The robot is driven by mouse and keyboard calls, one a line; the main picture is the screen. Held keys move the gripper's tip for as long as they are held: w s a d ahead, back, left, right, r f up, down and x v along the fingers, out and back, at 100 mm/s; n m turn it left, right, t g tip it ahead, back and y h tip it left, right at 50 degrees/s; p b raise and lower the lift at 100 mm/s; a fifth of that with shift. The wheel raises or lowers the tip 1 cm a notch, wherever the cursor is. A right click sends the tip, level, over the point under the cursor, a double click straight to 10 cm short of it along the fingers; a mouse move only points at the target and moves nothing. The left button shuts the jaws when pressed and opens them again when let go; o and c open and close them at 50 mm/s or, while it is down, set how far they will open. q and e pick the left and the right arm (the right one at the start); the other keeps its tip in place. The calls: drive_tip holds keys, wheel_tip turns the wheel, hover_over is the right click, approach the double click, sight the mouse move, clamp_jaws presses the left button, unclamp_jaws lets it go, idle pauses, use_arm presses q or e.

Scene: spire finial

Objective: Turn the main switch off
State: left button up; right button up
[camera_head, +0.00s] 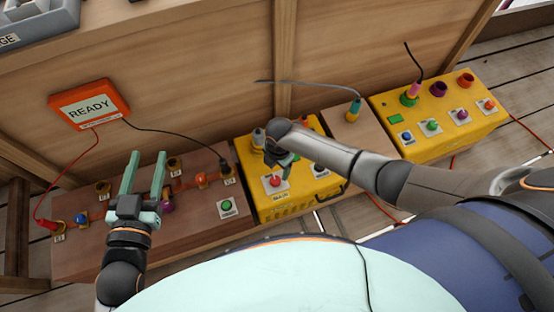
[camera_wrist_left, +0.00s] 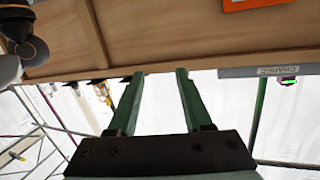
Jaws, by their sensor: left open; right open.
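A yellow box (camera_head: 285,208) stands in the middle of the bench in the head view. On its front left is a red knob (camera_head: 275,181) on a white plate with a small label below it; it looks like the main switch, but the label is too small to read. My right gripper (camera_head: 278,158) hangs over this box, just behind the red knob and apart from it. It is open, partly hidden by its own wrist. My left gripper (camera_head: 146,165) is open and empty above the brown board on the left. Its two green fingers also show in the left wrist view (camera_wrist_left: 154,78).
An orange READY sign (camera_head: 89,105) hangs on the wooden back panel, with red and black cables. The brown board (camera_head: 200,215) carries coloured plugs and a green button (camera_head: 226,205). A second yellow box (camera_head: 440,115) with sockets and buttons stands to the right.

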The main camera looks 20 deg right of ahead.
use_arm(q)
wheel_tip(320, 180, down, 8)
drive_tip(key=s+n+g+y+p, duration=0.1)
drive_tip(key=s+g, duration=0.1)
drive_tip(key=g, duration=0.1)
drive_tip(key=shift+s+r+g, duration=0.2)
drive_tip(key=shift+s+g, duration=0.1)
drive_tip(key=shift+s, duration=0.1)
use_arm(e)
wheel_tip(320, 180, up, 3)
drive_tip(key=shift+f, duration=0.1)
